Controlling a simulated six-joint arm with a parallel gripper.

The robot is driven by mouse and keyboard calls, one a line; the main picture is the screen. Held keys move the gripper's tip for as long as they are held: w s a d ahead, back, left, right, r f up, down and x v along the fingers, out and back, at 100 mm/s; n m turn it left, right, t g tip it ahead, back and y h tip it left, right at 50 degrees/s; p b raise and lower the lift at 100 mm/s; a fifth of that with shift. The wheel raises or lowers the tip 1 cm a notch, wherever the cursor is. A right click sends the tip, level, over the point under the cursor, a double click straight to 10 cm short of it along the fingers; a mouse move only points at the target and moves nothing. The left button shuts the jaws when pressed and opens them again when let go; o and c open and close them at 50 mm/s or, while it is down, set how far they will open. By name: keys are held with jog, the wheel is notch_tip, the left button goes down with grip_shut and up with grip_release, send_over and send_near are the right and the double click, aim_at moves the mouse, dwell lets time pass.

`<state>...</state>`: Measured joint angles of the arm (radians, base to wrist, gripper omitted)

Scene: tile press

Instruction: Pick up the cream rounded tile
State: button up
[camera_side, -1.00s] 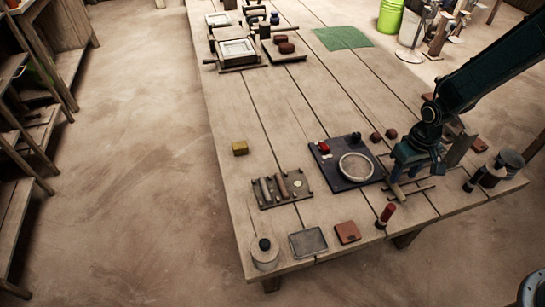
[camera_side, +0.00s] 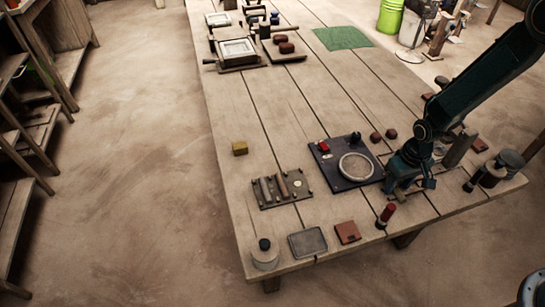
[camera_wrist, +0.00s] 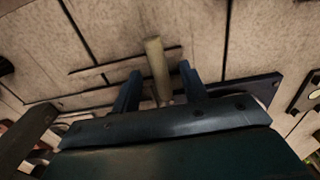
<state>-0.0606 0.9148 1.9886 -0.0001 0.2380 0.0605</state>
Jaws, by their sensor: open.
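My gripper (camera_side: 402,188) is low over the near right part of the table in the side view. In the wrist view my gripper (camera_wrist: 159,82) is open, its two dark fingers apart. A pale cream, elongated piece with a rounded end (camera_wrist: 157,62) shows between and beyond the fingers. I cannot tell whether it is the cream rounded tile, or whether the fingers touch it. In the side view my gripper hides most of that spot. A small cream round spot (camera_side: 298,183) shows on the dark plate with rods, too small to identify.
A dark blue board (camera_side: 328,172) with a round pale disc (camera_side: 356,167) lies just left of my gripper. A red-topped tool (camera_side: 386,214) stands close in front. Dark cylinders (camera_side: 491,175) stand to the right. The table's middle is mostly clear.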

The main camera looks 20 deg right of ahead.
aim_at(397, 187)
grip_shut()
jog(key=shift+r, duration=0.15)
notch_tip(397, 187, up, 20)
dwell(1.1)
dwell(0.4)
